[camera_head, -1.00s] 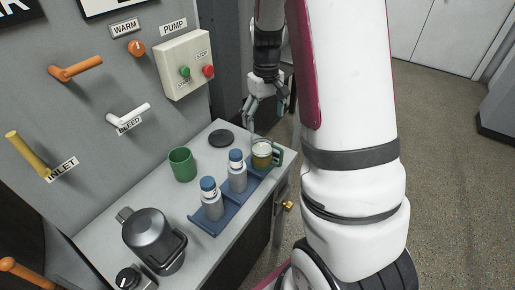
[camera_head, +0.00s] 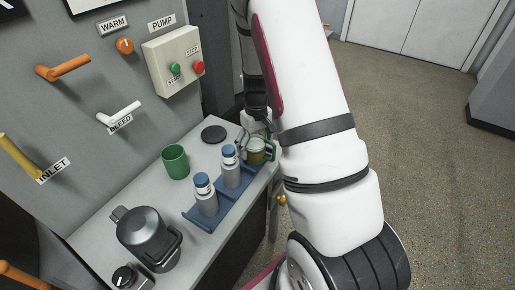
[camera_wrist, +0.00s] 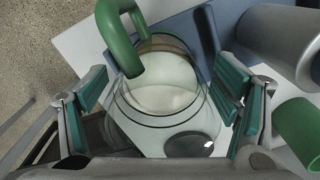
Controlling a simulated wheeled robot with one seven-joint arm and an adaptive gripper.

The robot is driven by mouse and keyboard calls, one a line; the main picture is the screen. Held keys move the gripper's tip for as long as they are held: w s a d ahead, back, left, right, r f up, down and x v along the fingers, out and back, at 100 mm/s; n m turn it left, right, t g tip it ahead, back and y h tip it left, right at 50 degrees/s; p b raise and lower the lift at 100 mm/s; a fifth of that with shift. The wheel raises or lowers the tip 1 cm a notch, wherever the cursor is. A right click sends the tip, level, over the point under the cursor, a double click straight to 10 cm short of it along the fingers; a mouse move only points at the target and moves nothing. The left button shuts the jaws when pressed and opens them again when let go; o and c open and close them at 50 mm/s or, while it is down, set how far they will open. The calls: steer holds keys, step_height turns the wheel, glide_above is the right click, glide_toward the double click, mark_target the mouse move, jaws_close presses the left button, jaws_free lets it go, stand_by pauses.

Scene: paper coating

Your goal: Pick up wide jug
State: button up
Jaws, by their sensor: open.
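A wide clear glass jug (camera_head: 256,152) with a green handle stands at the far right end of a blue tray (camera_head: 202,222) on the bench. It holds a yellowish liquid. In the wrist view the jug (camera_wrist: 165,98) fills the middle, with its green handle (camera_wrist: 122,38) toward the top. My gripper (camera_wrist: 160,105) is open, with one teal-padded finger on each side of the jug. A gap shows between the pads and the glass. In the head view my gripper (camera_head: 257,134) is at the jug, partly hidden by my arm.
Two grey bottles with blue caps (camera_head: 205,200) (camera_head: 230,170) stand on the tray beside the jug. A green cup (camera_head: 175,162), a black disc (camera_head: 213,134) and a dark metal pitcher (camera_head: 146,238) are on the bench. A panel with handles stands behind.

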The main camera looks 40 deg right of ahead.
steer(key=shift+f, duration=0.3)
steer(key=c, duration=1.4)
steer(key=shift+o, duration=0.2)
steer(key=shift+r, duration=0.1)
